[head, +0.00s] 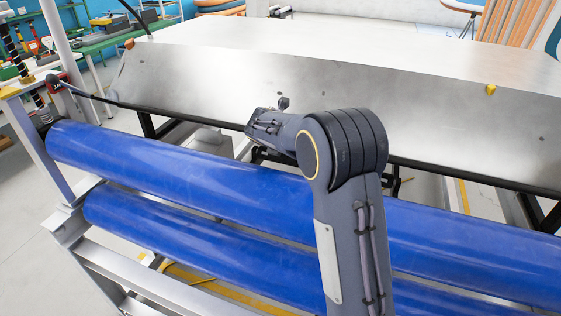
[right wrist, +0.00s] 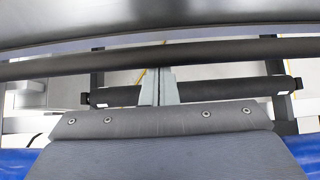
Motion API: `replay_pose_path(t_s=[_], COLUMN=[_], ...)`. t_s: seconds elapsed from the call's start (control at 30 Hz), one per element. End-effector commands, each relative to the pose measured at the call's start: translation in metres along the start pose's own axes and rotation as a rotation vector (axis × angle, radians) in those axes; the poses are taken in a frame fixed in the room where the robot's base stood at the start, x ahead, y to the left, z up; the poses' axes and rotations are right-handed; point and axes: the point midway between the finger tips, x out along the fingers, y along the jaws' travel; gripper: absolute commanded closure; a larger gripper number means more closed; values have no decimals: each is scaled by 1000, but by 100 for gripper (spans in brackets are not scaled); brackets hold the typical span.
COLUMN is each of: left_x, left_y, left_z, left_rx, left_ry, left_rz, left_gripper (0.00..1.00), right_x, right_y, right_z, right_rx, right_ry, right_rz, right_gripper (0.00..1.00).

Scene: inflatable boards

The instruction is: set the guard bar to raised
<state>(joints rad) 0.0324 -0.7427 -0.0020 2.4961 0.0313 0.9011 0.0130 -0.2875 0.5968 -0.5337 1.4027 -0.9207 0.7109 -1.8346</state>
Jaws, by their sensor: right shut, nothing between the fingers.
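A long dark bar (head: 440,168) runs along the lower front edge of the metal-topped table; it also crosses the right wrist view (right wrist: 70,65). A shorter black bar (right wrist: 215,92) with pale marks near its ends lies below it in that view. I cannot tell for certain which is the guard bar. My right gripper (right wrist: 160,73) is shut and empty. Its fingers cross in front of the middle of the shorter bar, tips close to the long bar's lower edge; contact is unclear. In the head view my right arm hides the gripper. My left gripper is not in view.
Two thick blue rollers (head: 170,158) on a grey frame (head: 130,280) lie between me and the metal-topped table (head: 210,80). A red fitting (head: 55,86) is at the left end. Green benches (head: 125,40) stand at the back left.

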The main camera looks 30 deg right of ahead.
Motion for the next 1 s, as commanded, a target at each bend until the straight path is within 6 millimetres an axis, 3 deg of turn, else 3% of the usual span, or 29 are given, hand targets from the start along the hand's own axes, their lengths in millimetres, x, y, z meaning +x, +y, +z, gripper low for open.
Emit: replay_pose_path(t_s=[0.1,0.4,1.0], left_x=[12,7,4], left_y=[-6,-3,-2], left_z=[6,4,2], left_rx=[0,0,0], left_ry=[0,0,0], left_rz=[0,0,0], left_gripper=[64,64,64], right_x=[1,-5,-8], right_y=[1,0,0], right_z=[12,41,51], right_rx=[-1,3,2], right_ry=[-92,-187,-189], right_rz=[2,0,1], right_gripper=[100,100,100])
